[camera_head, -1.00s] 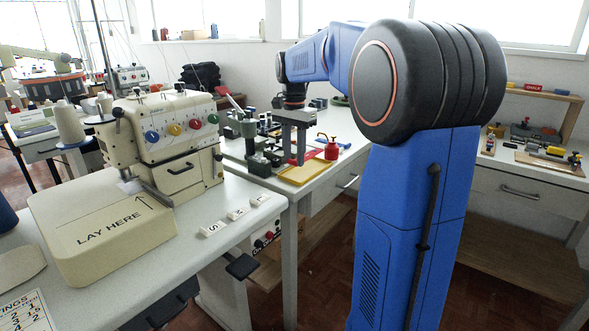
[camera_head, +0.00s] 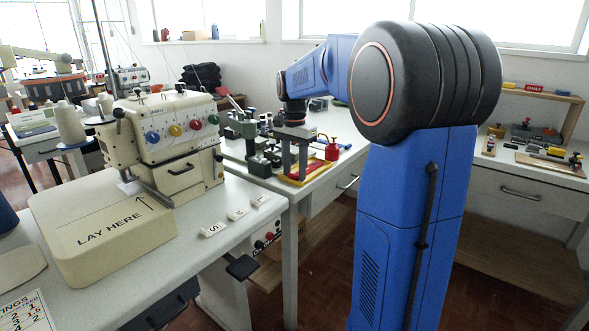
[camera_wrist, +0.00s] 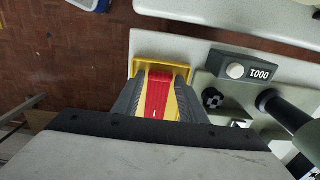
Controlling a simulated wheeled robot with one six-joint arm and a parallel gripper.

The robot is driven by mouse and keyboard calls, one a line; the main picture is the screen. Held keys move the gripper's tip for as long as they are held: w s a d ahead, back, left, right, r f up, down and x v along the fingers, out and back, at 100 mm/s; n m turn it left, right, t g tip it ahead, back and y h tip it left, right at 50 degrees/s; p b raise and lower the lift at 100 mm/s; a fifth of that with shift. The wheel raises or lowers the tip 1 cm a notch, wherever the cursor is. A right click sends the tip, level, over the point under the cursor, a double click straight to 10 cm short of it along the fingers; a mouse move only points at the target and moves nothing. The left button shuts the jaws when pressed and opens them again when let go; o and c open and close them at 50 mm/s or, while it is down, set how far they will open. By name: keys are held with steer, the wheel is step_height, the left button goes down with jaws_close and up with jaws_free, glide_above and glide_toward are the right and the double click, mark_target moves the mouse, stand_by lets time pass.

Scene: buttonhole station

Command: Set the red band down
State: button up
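The red band (camera_wrist: 158,93) lies lengthwise over the yellow tray (camera_wrist: 183,68) in the wrist view, between my two dark fingers. A yellow strip shows between the band and the right finger; the left finger is close beside the band. My gripper (camera_wrist: 161,78) is open around it, pointing down at the tray. In the head view my gripper (camera_head: 294,172) stands low over the tray (camera_head: 314,175), with red showing around its fingertips. The near part of the band is hidden by my gripper's body in the wrist view.
A red bottle (camera_head: 332,150) stands right of the tray. A counter box reading 1000 (camera_wrist: 245,69) and a dark cylinder (camera_wrist: 284,107) are right of my gripper. The white table edge lies close by. The cream buttonhole machine (camera_head: 172,140) stands left on another table.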

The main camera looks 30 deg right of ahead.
step_height(320, 180, up, 12)
steer(key=shift+r, duration=0.15)
stand_by(0.6)
steer(key=s+a+f+n+t, duration=0.1)
steer(key=s+a+f+n, duration=0.3)
steer(key=s, duration=0.6)
steer(key=s+a+f+n+t, duration=0.2)
steer(key=s+a+f+n, duration=0.3)
steer(key=s+f, duration=0.4)
steer(key=s+a+f+n+t, duration=0.1)
steer(key=s+a+f+n, duration=0.4)
steer(key=s, duration=0.6)
step_height(320, 180, down, 2)
steer(key=shift+a+f+t, duration=0.1)
steer(key=shift+a+t, duration=0.3)
steer(key=shift+a, duration=0.5)
steer(key=shift+s, duration=0.1)
